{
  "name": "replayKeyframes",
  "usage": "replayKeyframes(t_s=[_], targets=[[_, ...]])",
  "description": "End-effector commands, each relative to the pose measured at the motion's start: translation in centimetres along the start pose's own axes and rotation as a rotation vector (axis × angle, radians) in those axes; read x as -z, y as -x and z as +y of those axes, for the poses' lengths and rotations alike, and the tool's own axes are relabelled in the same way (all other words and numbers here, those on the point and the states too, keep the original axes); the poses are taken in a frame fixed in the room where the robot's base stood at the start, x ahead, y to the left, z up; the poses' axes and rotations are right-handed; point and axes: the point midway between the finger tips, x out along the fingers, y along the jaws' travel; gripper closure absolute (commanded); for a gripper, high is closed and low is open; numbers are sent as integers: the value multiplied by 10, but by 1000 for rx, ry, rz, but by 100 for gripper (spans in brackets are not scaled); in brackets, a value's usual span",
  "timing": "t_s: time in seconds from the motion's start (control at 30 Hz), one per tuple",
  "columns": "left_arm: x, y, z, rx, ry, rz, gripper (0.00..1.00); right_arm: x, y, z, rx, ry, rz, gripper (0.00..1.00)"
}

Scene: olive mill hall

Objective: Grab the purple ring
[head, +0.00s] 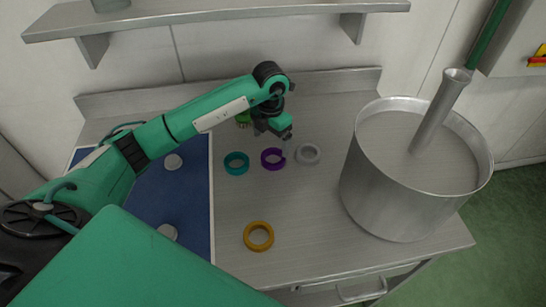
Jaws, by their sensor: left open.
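The purple ring (268,162) lies flat on the metal table, between a teal ring (236,170) on its left and a pale grey ring (316,154) on its right. My left gripper (286,142) is open and points down just above the purple ring's right side. Part of that ring's edge is hidden behind the fingertips. I cannot tell whether the fingers touch it. My right gripper does not show.
A yellow ring (248,246) lies nearer the table's front. A large metal pot (376,188) stands on the right with a pole in it. A blue mat (190,205) with pale round pieces covers the left. A shelf (230,10) hangs above.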

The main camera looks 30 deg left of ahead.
Motion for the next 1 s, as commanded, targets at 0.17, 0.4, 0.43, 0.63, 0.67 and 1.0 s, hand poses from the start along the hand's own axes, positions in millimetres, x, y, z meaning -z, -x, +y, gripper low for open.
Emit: replayKeyframes(t_s=[0.17,0.4,0.43,0.63,0.67,1.0], targets=[[0,-12,-1,1,0,1,7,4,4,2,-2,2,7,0],[2,-39,-9,3,0,3,7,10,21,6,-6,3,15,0],[2,-44,-9,2,1,3,7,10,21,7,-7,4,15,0],[1,-62,-8,0,0,0,7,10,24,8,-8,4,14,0],[1,-63,-8,0,0,0,7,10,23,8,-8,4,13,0],[1,-63,-8,0,0,-1,38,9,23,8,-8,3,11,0]])
